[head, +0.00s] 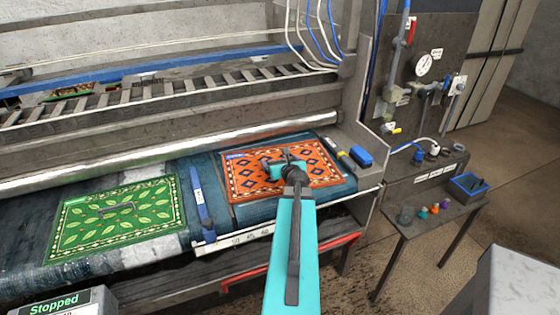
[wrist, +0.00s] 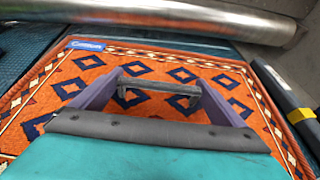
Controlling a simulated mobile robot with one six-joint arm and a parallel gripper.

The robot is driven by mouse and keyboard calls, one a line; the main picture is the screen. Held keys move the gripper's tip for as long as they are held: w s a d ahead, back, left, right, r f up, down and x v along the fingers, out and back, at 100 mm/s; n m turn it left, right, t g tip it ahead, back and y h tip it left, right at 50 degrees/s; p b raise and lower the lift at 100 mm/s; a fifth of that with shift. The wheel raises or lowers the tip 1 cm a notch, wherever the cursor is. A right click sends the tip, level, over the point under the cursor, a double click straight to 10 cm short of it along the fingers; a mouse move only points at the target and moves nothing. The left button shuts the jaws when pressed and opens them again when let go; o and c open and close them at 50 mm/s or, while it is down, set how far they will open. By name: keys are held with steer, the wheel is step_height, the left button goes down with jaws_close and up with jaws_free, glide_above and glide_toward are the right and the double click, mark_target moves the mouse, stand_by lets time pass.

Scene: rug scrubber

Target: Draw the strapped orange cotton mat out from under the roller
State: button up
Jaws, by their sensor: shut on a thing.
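The orange cotton mat (head: 318,176), with dark blue diamonds and a patterned border, lies flat on the dark bed at the right. It fills most of the wrist view (wrist: 60,118), with a blue label at its far left corner. Its strap handle (wrist: 158,86) stands up between my gripper's purple fingers. My gripper (head: 288,168) is shut on this strap, low over the mat; its fingers also show in the wrist view (wrist: 160,92). The shiny metal roller (head: 150,157) runs just beyond the mat's far edge. The wrist view shows the roller too (wrist: 200,18), with a narrow dark strip between.
A green leaf-patterned mat (head: 150,212) with a handle lies to the left. A blue block (head: 361,156) and a dark, yellow-banded tool (wrist: 285,92) lie right of the orange mat. A sign (head: 58,304) reads "Stopped".

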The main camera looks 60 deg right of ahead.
steer(key=shift+a, duration=0.1)
steer(key=o, duration=1.1)
